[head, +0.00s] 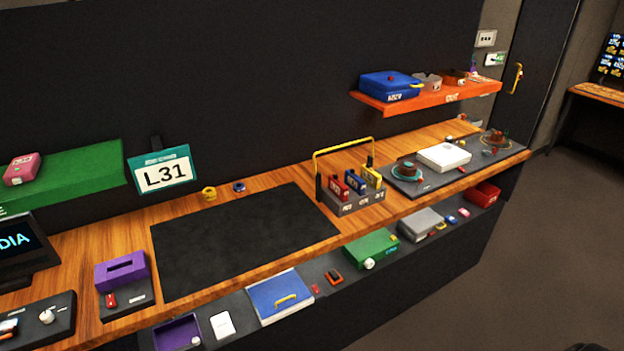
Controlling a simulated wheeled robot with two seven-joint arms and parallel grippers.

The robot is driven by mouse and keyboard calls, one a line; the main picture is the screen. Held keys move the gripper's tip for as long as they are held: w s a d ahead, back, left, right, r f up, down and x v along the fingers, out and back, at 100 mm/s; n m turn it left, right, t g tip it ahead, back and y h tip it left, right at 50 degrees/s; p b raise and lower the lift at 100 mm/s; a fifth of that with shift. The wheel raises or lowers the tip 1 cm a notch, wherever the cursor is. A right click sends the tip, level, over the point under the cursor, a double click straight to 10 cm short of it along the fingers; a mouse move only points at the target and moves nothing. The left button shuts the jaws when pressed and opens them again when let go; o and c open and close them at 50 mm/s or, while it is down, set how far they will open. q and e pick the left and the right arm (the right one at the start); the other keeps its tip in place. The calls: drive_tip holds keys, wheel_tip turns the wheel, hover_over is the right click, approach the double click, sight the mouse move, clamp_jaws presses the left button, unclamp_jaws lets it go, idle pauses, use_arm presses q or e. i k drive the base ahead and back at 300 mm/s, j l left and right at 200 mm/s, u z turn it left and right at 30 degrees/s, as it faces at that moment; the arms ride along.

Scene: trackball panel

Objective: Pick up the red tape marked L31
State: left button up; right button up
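A red cartridge-like piece (338,190), which may be the red tape, stands upright in a grey rack (358,208) on the wooden counter. A blue piece (355,182) and a yellow piece (373,177) stand beside it in the same rack. The labels on these pieces are too small to read. A sign reading L31 (162,170) stands at the back left of the counter. Neither of my grippers is in view.
An orange shelf (430,97) overhangs behind; a lower ledge holds a green box (371,248).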

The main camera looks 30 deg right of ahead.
sight(339, 189)
drive_tip(key=i+l, duration=0.1)
drive_tip(key=l, duration=0.3)
drive_tip(key=i+l, duration=0.1)
drive_tip(key=l, duration=0.3)
drive_tip(key=i+l+u, duration=0.1)
drive_tip(key=l, duration=0.3)
drive_tip(key=i+l, duration=0.1)
drive_tip(key=l, duration=0.3)
